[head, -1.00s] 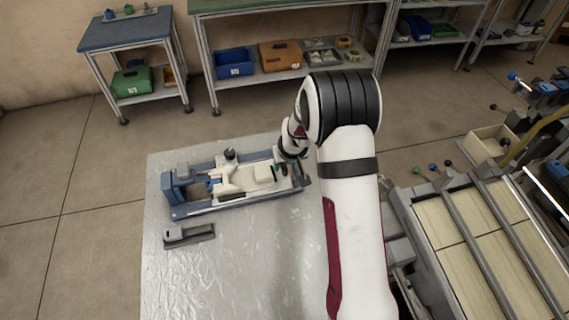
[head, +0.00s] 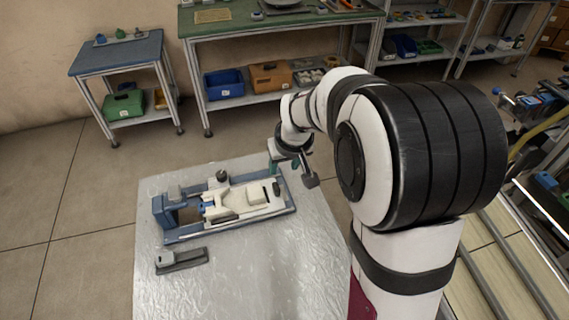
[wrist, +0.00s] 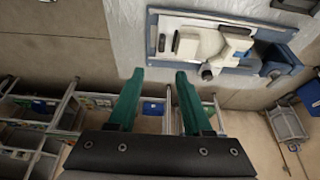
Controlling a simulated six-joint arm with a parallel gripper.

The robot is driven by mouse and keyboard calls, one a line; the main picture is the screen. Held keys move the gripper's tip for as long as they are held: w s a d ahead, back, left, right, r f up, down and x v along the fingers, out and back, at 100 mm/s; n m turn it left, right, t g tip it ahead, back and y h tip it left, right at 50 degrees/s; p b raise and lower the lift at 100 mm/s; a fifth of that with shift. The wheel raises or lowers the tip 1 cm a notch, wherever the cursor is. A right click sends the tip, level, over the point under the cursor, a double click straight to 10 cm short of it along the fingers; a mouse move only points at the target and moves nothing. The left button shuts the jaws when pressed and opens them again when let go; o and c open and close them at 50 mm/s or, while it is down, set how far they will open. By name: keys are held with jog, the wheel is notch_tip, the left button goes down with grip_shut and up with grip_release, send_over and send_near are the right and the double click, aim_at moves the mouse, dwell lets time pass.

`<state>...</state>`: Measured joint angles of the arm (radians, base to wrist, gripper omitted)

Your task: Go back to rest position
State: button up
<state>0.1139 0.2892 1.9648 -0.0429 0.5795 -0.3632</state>
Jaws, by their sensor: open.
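My gripper (wrist: 157,80) shows in the wrist view as two green fingers set apart, with nothing between them. In the head view my gripper (head: 283,163) is above the far right corner of the table, just beyond the blue-framed fixture. The fixture (head: 225,206) lies on the table with a white and cream body in a blue-grey frame. In the wrist view the fixture (wrist: 220,42) is at the upper right, apart from my fingers. My arm covers the right part of the head view.
The silver-covered table (head: 250,280) has bare room in front of the fixture. A small grey block-like tool (head: 182,260) lies at its left. A blue-topped stand (head: 118,52) and a green workbench (head: 280,22) stand behind. A conveyor-like rack (head: 490,250) is at the right.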

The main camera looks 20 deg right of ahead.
dwell(0.4)
jog(key=s+a+r+m+g, duration=0.1)
jog(key=s+a+m, duration=0.1)
jog(key=s, duration=0.8)
jog(key=s+a+r+m+g+y, duration=0.1)
jog(key=s+a+m+g, duration=0.1)
jog(key=s, duration=0.8)
jog(key=s+a+r+m+g, duration=0.1)
jog(key=s+a+r, duration=0.1)
jog(key=s, duration=0.8)
jog(key=shift+s+a+m+g+y, duration=0.3)
jog(key=shift+a+m+g+y, duration=0.1)
jog(key=shift+a, duration=0.2)
